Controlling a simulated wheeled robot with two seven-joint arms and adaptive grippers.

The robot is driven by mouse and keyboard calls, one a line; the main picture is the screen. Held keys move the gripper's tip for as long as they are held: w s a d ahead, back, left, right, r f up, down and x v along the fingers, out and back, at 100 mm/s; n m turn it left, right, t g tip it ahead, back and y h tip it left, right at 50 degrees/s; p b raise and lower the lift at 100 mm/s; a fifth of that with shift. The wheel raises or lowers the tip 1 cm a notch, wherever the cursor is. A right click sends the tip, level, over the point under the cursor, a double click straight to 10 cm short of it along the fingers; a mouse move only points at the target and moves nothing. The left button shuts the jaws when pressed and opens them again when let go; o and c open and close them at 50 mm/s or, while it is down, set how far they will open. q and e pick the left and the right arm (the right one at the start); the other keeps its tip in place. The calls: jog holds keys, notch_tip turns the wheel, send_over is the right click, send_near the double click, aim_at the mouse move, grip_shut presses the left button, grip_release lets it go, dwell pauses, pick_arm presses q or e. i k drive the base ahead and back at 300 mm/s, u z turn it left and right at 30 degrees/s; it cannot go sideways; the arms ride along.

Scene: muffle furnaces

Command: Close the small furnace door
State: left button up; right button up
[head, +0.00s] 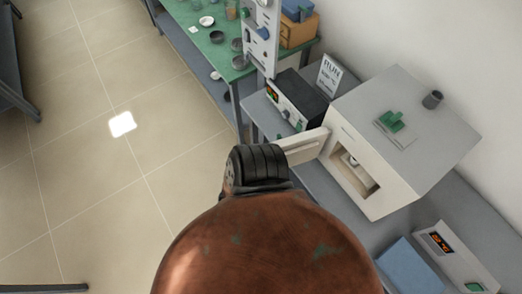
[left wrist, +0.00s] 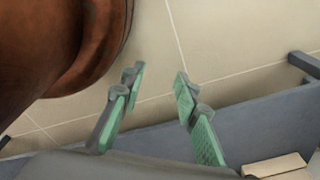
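The small furnace (head: 425,125) is a pale grey box on the bench in the head view. Its door (head: 302,147) stands open, swung out to the left, and the chamber (head: 355,172) shows an object inside. In the left wrist view, my left gripper (left wrist: 157,80) is open and empty, its green-padded fingers apart above the floor and bench edge. A pale block (left wrist: 277,168) shows at that view's bottom right; I cannot tell which part it is. My own copper arm link covers the head view's lower middle, near the door. My right gripper is not in view.
A black box with a display (head: 290,100) stands behind the door, near a sign (head: 329,75). A green table (head: 212,42) holds dishes. A panel with a red display (head: 440,243) and a blue block (head: 408,265) lie in front.

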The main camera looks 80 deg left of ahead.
aim_at(300, 148)
jog(key=k, duration=0.45)
jog(key=z, duration=1.95)
jog(key=k, duration=2.9)
jog(key=u, duration=1.3)
jog(key=i, duration=1)
jog(key=z, duration=0.35)
jog(key=k, duration=0.85)
jog(key=u, duration=0.1)
